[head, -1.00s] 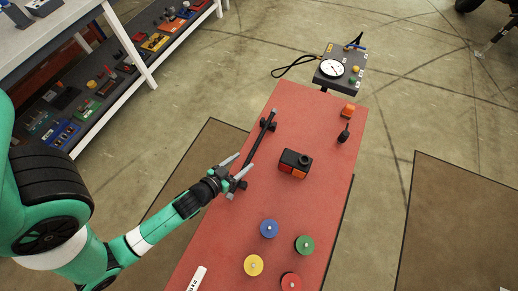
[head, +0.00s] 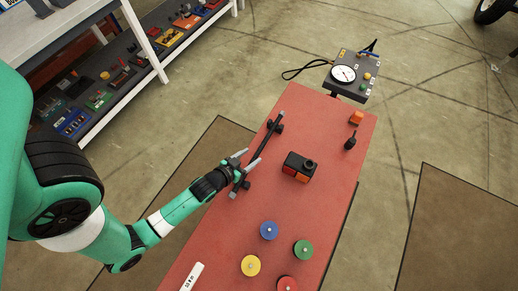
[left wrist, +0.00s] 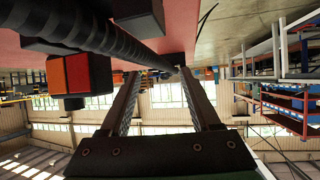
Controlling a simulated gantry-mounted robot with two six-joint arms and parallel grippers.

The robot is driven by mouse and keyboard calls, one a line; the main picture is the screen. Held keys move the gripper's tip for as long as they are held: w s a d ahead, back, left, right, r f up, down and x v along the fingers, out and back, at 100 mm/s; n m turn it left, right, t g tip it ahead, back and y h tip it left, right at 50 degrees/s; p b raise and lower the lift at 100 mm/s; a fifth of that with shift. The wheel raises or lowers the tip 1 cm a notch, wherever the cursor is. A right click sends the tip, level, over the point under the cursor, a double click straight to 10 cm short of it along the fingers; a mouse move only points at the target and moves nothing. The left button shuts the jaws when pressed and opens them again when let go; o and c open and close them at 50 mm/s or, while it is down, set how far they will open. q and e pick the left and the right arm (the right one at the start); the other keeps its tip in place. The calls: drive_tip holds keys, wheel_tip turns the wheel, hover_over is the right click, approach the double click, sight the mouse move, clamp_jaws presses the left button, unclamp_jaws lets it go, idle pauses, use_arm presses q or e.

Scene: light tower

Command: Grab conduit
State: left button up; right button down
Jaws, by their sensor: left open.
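The conduit is a dark ribbed rod (head: 264,138) lying along the left side of the red table, resting on two black supports. In the left wrist view the conduit (left wrist: 103,38) runs across the top toward the space between the fingertips. My left gripper (head: 247,162) is open, with its fingers at the near half of the conduit. In the left wrist view its two fingers (left wrist: 158,80) are spread apart with nothing gripped between them. I cannot tell whether a finger touches the conduit. My right gripper is not in view.
The red table (head: 325,190) carries a black-and-orange block (head: 297,168), an orange block (head: 356,117), a small black part (head: 350,142), and blue (head: 269,230), green (head: 303,250), yellow (head: 250,265) and red discs (head: 287,284). A gauge box (head: 352,76) stands past the far end.

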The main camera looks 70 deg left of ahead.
sight(257, 152)
use_arm(q)
drive_tip(key=b+x, duration=0.1)
drive_tip(key=x, duration=0.3)
drive_tip(key=shift+w, duration=0.15)
clamp_jaws()
